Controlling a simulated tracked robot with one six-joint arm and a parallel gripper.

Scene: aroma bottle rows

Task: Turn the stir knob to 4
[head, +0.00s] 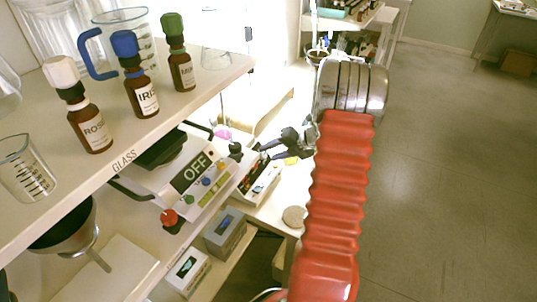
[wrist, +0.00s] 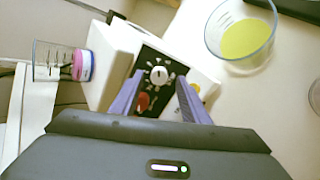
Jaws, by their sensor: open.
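A small device with a black panel (wrist: 152,82) lies below my gripper in the wrist view. A white round knob (wrist: 158,75) with a ring of pale marks sits on the panel; its label and exact setting are too small to read. A red knob (wrist: 143,101) is beside it. My gripper (wrist: 159,82) is open and empty, its two purple fingers on either side of the white knob in the picture; I cannot tell whether they touch it. In the head view my gripper (head: 262,149) is over the device (head: 260,181), partly hiding its far end.
A beaker of yellow-green liquid (wrist: 243,38) and a beaker with pink contents (wrist: 76,66) are near. Open floor lies at right.

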